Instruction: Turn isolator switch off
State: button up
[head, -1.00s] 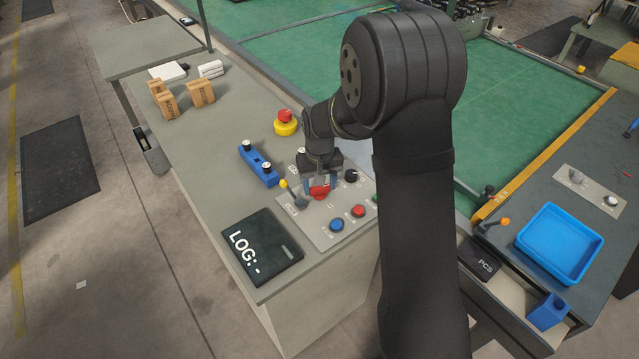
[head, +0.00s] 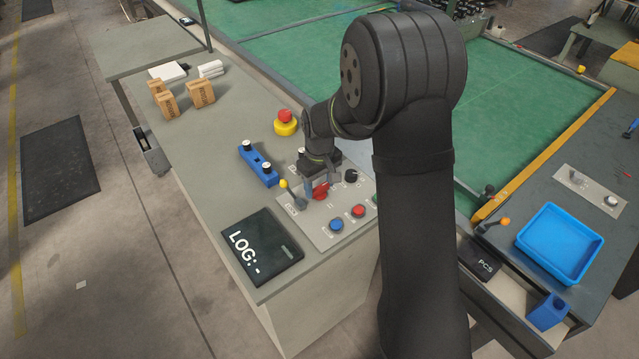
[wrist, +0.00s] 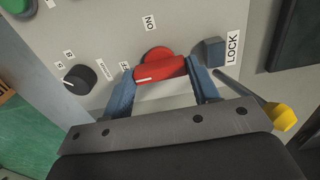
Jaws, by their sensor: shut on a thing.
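The isolator switch is a red rotary handle (head: 320,191) on the grey control panel (head: 321,232). In the wrist view the red handle (wrist: 160,68) has a white mark at its left end and an ON label above it. My gripper (head: 322,187) points down over the panel. In the wrist view its two blue fingers (wrist: 162,88) stand on either side of the handle, shut on it. A LOCK label and a small grey-blue block (wrist: 214,52) are right of the handle.
A yellow-tipped lever (head: 290,191) stands close left of my gripper. A black knob (head: 351,175), blue button (head: 337,225) and red button (head: 359,211) are nearby. A black LOG board (head: 262,248), a blue bar (head: 258,166) and a yellow-based emergency stop (head: 285,123) lie around the panel.

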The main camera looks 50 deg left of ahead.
aim_at(319, 187)
jog(key=o, duration=1)
notch_tip(319, 187, up, 18)
jog(key=shift+f, duration=0.25)
jog(key=shift+f, duration=0.15)
notch_tip(319, 187, down, 17)
jog(key=shift+f, duration=0.1)
dwell(0.7)
